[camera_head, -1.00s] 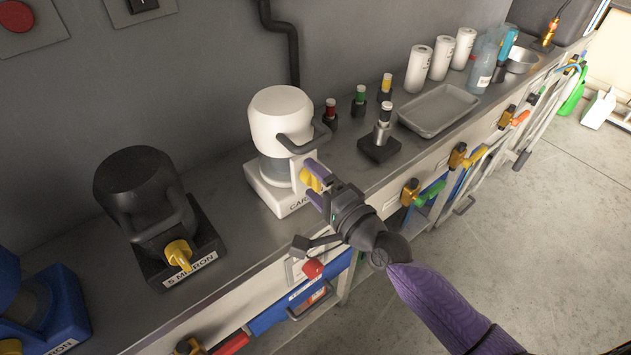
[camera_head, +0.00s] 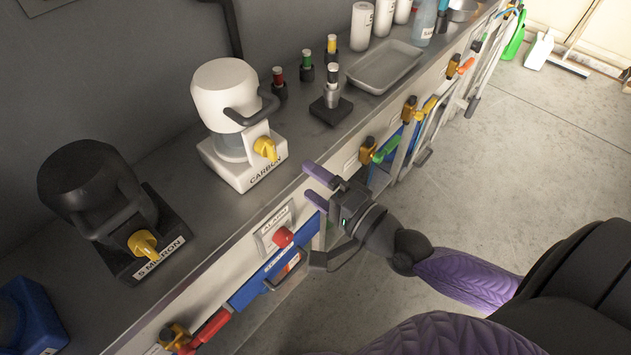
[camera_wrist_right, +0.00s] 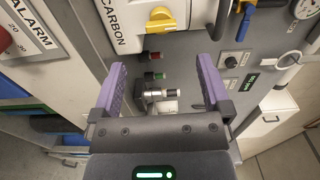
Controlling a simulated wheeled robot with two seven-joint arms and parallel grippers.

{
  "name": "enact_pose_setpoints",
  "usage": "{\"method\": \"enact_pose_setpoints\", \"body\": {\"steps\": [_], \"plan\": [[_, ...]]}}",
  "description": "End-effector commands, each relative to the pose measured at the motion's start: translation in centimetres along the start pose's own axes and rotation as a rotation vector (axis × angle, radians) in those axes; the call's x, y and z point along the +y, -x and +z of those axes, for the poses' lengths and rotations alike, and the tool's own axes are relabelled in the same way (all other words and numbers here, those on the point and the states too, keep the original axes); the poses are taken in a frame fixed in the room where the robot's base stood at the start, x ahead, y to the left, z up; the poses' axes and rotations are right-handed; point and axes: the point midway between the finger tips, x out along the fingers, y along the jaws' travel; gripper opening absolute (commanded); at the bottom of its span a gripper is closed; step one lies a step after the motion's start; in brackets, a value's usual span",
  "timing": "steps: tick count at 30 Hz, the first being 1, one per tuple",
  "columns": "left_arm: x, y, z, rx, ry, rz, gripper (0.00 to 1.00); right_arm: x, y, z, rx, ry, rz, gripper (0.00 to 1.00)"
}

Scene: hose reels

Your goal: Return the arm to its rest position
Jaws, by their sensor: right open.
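My right gripper (camera_head: 313,187) is open and empty in the head view, off the counter's front edge. It is apart from the white CARBON filter unit (camera_head: 226,95) and its yellow valve knob (camera_head: 266,148). In the right wrist view the two purple fingers of my right gripper (camera_wrist_right: 165,85) are spread with nothing between them. The yellow knob (camera_wrist_right: 161,17) shows beyond them at the top. My right arm (camera_head: 465,277) comes in from the lower right. My left gripper is not in view.
The black 5 MICRON unit (camera_head: 95,190) and a blue unit (camera_head: 35,318) stand on the counter to the left. A metal tray (camera_head: 385,68) lies farther back. A red alarm button (camera_head: 283,237) and several coloured handles stick out along the counter front.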

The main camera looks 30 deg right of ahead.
Motion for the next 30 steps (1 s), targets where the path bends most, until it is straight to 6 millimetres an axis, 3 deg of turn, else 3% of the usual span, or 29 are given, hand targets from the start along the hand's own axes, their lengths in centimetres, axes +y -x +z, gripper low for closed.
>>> {"method": "enact_pose_setpoints", "body": {"steps": [7, 8, 11, 14, 15, 17, 18, 21, 25, 27, 30], "plan": [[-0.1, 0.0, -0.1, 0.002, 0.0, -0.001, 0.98, 0.4, 0.0, -0.1, 0.004, 0.014, 0.011, 0.98], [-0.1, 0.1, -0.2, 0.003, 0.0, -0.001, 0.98, 1.1, 0.1, -0.3, 0.011, 0.038, 0.031, 0.98], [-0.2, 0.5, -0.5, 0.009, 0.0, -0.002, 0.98, 6.8, 1.4, -1.8, 0.04, 0.242, 0.201, 0.98], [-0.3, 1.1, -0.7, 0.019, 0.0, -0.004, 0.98, 16.1, 5.7, -2.8, -0.008, 0.545, 0.511, 0.98], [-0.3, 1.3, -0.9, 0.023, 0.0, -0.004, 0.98, 19.6, 8.2, -2.7, -0.062, 0.654, 0.642, 0.98], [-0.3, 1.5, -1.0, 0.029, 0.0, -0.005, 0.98, 24.3, 12.5, -1.9, -0.182, 0.795, 0.83, 0.98], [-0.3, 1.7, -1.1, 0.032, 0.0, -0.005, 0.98, 27.0, 15.8, -1.0, -0.285, 0.872, 0.946, 0.98], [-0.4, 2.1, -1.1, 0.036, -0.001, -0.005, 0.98, 31.6, 23.8, 2.2, -0.59, 1.013, 1.167, 0.98], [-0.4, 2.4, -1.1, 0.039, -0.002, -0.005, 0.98, 33.7, 31.8, 6.2, -0.952, 1.094, 1.303, 0.98], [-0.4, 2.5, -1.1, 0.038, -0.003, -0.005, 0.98, 33.9, 34.3, 7.6, -1.076, 1.11, 1.326, 0.98], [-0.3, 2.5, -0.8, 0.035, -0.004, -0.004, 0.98, 34.0, 35.9, 8.4, -1.161, 1.12, 1.336, 0.98]]}}
